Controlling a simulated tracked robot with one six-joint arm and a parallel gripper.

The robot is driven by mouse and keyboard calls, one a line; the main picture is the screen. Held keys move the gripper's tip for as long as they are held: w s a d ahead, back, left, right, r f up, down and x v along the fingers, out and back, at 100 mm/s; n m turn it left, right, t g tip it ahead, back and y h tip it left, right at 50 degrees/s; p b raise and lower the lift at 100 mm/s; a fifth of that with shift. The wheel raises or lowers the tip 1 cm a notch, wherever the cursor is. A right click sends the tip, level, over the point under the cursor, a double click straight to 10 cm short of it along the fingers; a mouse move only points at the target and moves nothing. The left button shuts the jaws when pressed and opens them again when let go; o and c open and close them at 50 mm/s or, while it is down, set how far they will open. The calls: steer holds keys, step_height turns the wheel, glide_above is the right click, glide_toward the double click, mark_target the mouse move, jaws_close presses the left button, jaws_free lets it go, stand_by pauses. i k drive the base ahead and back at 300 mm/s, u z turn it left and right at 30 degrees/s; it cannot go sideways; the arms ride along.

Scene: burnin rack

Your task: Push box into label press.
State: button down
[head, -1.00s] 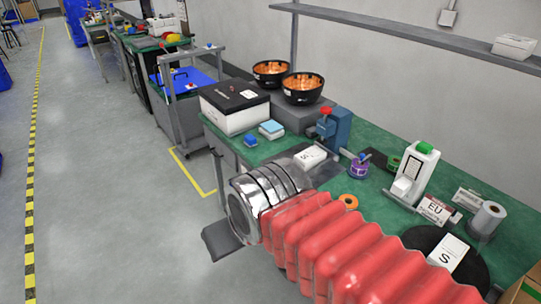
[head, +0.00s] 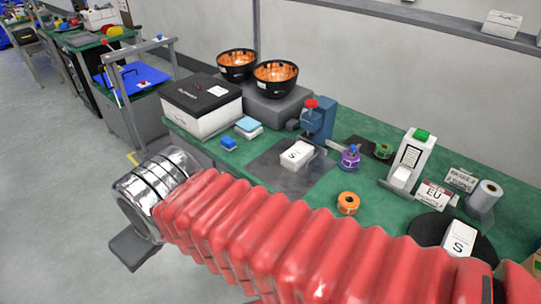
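A white box marked S (head: 299,153) lies flat on a dark grey mat (head: 268,172) on the green bench. Just behind it stands a blue press with a red knob (head: 318,120); I cannot tell whether box and press touch. A white device with a green top (head: 411,157) stands further right; which of the two is the label press is not marked. A second white S box (head: 459,238) sits on a black round plate (head: 424,229). My gripper (head: 138,248) shows only as a dark flat piece below my arm's silver end, off the bench's front edge, apart from the boxes. Its fingers cannot be made out.
Purple (head: 350,157), green (head: 383,150) and orange (head: 347,203) tape rolls lie right of the mat. A label roll (head: 485,197) and an EU card (head: 434,194) stand at right. Two black bowls (head: 275,80) and a black-lidded box (head: 202,103) are at the back left.

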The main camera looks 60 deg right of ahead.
mark_target(299, 154)
steer(key=z, duration=0.4)
steer(key=i, duration=0.85)
steer(key=z, duration=0.65)
